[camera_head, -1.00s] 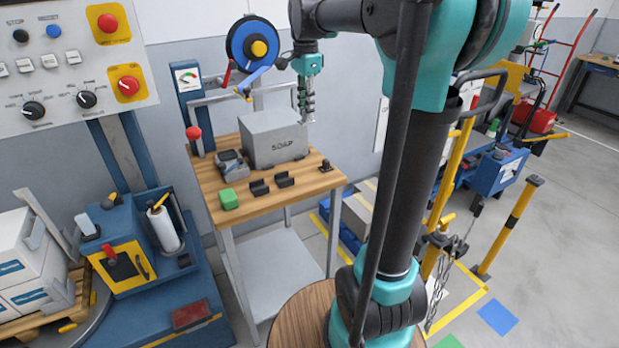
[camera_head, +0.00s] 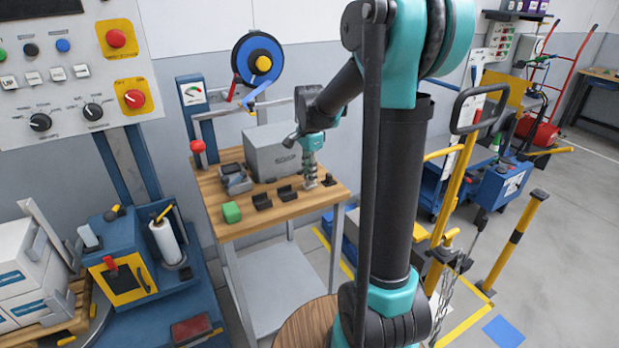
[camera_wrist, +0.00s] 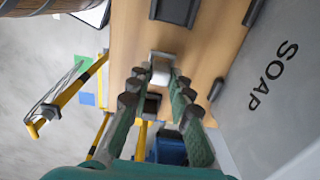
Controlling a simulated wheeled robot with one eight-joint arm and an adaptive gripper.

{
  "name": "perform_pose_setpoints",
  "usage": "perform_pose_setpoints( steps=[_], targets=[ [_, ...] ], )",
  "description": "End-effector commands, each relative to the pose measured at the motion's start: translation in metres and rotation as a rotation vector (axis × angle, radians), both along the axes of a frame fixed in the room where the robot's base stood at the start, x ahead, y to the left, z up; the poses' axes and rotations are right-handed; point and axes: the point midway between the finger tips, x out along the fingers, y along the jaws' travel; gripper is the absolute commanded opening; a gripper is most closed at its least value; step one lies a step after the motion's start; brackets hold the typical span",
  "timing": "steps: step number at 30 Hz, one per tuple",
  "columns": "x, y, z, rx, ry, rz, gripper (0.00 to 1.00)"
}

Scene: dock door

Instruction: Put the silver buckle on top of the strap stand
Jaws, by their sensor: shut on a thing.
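The silver buckle (camera_wrist: 161,72) shows between my fingertips in the wrist view, partly covered by them. My gripper (camera_wrist: 159,78) is shut on it, low over the wooden bench top. In the head view my gripper (camera_head: 311,185) points down near the right end of the bench; the buckle is too small to make out there. A small black post on a base (camera_head: 328,181), which looks like the strap stand, is just right of my gripper. In the wrist view a dark block (camera_wrist: 152,104), probably this stand, shows between my fingers, apart from the buckle.
The grey SOAP box (camera_head: 268,155) stands close behind my gripper. Two black cradles (camera_head: 262,202) (camera_head: 287,193) are to its left, with a green block (camera_head: 231,212) and a grey device (camera_head: 236,179) farther left. The wooden bench (camera_head: 300,207) has bare room along its front edge.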

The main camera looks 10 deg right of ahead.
Motion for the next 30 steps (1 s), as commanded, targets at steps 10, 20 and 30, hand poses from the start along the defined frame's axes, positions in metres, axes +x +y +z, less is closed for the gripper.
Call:
perform_pose_setpoints(
  steps=[10, 20, 30],
  targets=[
    [-0.0003, 0.0, -0.0132, 0.0, 0.0, 0.0, 0.0],
    [-0.0002, 0.0, -0.0155, 0.0, 0.0, 0.0, 0.4],
    [-0.0004, 0.0, -0.0136, 0.0, 0.0, 0.0, 0.41]
  ],
)
